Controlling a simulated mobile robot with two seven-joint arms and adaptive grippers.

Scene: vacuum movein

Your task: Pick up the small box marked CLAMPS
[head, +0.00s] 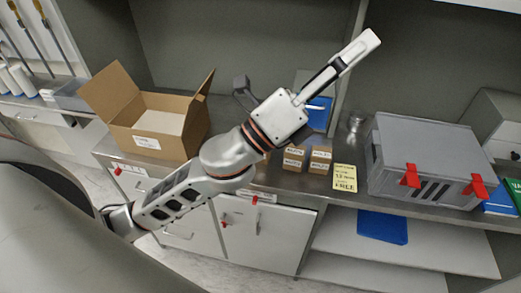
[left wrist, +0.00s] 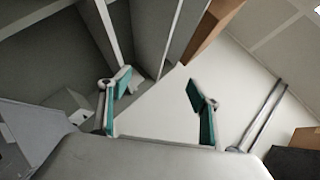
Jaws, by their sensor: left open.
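Several small brown boxes with white labels sit together on the metal counter (head: 262,181), just right of my left arm. Two of them show on the left (head: 293,158) and right (head: 321,160) of the group. The label print is too small to tell which one reads CLAMPS, and my arm may hide part of the group. My left gripper (head: 356,56) is raised above and to the right of the boxes, pointing up and right. In the left wrist view its two teal-padded fingers (left wrist: 160,92) are spread, with nothing between them. My right gripper is out of view.
A large open cardboard box (head: 150,125) stands left of my arm. A yellow FREE card (head: 345,178) lies right of the small boxes. Farther right are a glass jar (head: 355,122) and a grey case (head: 425,150) with red latches. A blue item (head: 320,112) lies behind.

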